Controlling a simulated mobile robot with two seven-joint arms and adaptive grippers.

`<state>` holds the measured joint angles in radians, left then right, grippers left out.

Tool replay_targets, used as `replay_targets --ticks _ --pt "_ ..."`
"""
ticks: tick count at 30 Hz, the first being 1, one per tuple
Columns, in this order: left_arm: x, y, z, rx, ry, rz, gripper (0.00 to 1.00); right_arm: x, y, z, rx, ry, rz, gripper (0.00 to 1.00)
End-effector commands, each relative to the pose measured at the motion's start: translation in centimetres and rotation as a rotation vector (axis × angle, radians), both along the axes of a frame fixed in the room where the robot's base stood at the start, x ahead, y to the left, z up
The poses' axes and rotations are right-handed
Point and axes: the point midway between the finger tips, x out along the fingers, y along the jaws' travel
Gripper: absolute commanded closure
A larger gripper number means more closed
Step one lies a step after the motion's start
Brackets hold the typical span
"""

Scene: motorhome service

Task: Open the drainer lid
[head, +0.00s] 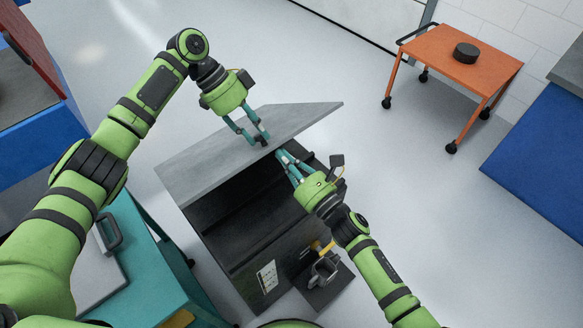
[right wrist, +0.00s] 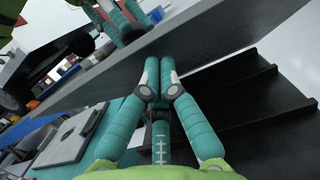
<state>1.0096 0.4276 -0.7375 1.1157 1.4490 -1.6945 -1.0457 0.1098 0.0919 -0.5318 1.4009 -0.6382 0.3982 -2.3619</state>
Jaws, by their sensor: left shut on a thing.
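The drainer lid (head: 205,163) is a flat grey panel, raised and tilted over the dark drainer cabinet (head: 240,245). The cabinet's black interior shows beneath it. My left gripper (head: 258,140) comes from above and is shut on the lid at its near edge. My right gripper (head: 281,155) is just below that edge, at the open side. In the right wrist view its fingers (right wrist: 158,72) are close together with nothing visible between them, beside the lid's dark edge (right wrist: 210,45). Whether they touch the lid cannot be told.
A teal cart (head: 150,255) with a grey lidded case stands at the left of the drainer. A grey jug-like item (head: 323,270) sits at its lower right. An orange trolley (head: 450,60) with a black puck (head: 466,52) stands far right. Open floor lies between.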

Motion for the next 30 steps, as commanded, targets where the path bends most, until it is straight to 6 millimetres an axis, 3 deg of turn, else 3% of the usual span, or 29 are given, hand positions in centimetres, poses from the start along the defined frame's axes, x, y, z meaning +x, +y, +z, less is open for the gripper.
replay_targets --ticks 10,18,24,25,26,27,30 --pt "0.3 0.4 -0.3 0.011 -0.006 0.013 1.00 0.1 0.1 0.1 0.001 -0.001 0.000 1.00" --pt "0.2 0.4 -0.4 0.011 -0.004 0.011 1.00 1.1 1.1 2.6 0.004 -0.006 0.002 1.00" --pt "0.0 0.2 -0.6 0.013 0.003 0.004 1.00 1.1 1.3 3.0 0.011 -0.011 0.005 1.00" --pt "0.0 0.1 -0.7 0.013 0.004 0.004 0.65 1.1 1.3 3.0 0.011 -0.011 0.005 1.00" --pt "-0.1 0.1 -0.6 0.013 0.004 0.003 0.53 1.1 1.3 3.0 0.011 -0.011 0.005 1.00" --pt "-0.1 0.1 -0.6 0.013 0.005 0.002 0.46 1.1 1.3 3.0 0.012 -0.012 0.005 1.00" --pt "-0.1 0.0 -0.6 0.011 0.005 0.001 0.46 1.1 1.3 3.0 0.012 -0.010 0.004 1.00"
